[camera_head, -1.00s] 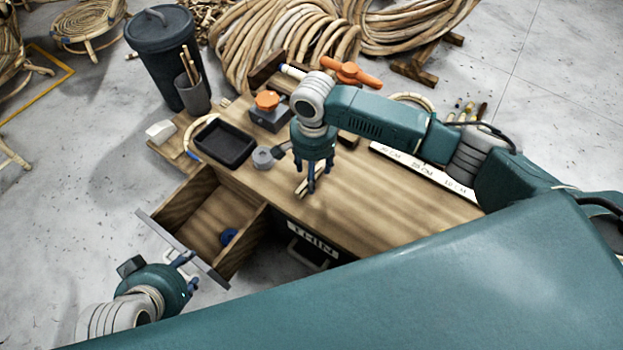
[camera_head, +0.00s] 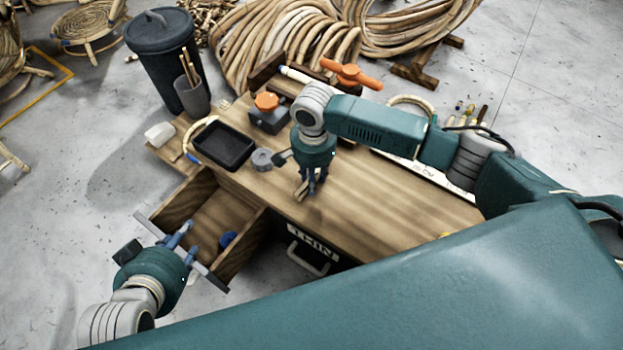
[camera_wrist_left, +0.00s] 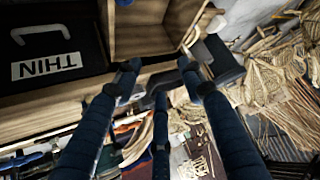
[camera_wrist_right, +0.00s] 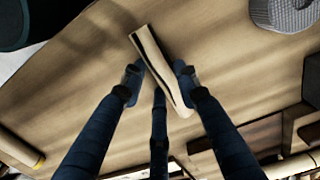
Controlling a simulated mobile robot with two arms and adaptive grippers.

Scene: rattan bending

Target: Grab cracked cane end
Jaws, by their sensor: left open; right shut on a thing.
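The cracked cane piece (camera_wrist_right: 158,66) is short and pale, with a dark split along its length. It lies between the fingers of my right gripper (camera_wrist_right: 158,88), which is shut on it just above the bench top. In the head view its pale end (camera_head: 300,191) shows beside the right gripper (camera_head: 312,185); the rest is hidden by the fingers. My left gripper (camera_head: 188,238) is open and empty at the front edge of the open drawer (camera_head: 205,217). In the left wrist view its fingers (camera_wrist_left: 160,85) are spread, with no cane between them.
The wooden bench (camera_head: 400,205) has clear room right of the right gripper. A black tray (camera_head: 222,143), grey tape roll (camera_head: 262,160) and orange-topped block (camera_head: 268,115) stand left and behind. The THIN drawer (camera_head: 313,243) is below.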

